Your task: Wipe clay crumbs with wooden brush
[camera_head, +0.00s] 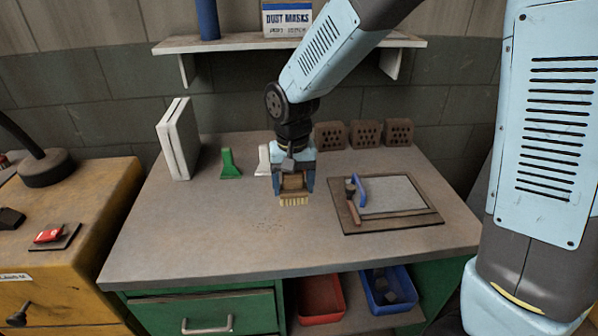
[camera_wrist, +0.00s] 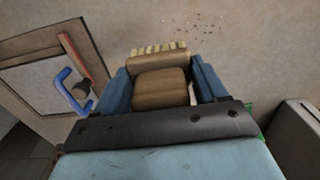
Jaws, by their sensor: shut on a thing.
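My gripper (camera_head: 292,182) is shut on the wooden brush (camera_head: 293,198), above the middle of the workbench. The brush has a brown wooden body and pale bristles pointing down toward the bench. In the wrist view the brush (camera_wrist: 160,85) sits between the two blue fingers of my gripper (camera_wrist: 160,88). The clay crumbs (camera_head: 268,225) are small dark specks on the bench top, just left of and nearer than the brush. They also show in the wrist view (camera_wrist: 195,28), beyond the bristles. Whether the bristles touch the bench cannot be told.
A board with a blue-handled tool (camera_head: 359,190) lies right of the brush. Several hollow bricks (camera_head: 365,134) line the back. The bench's front left (camera_head: 170,245) is clear.

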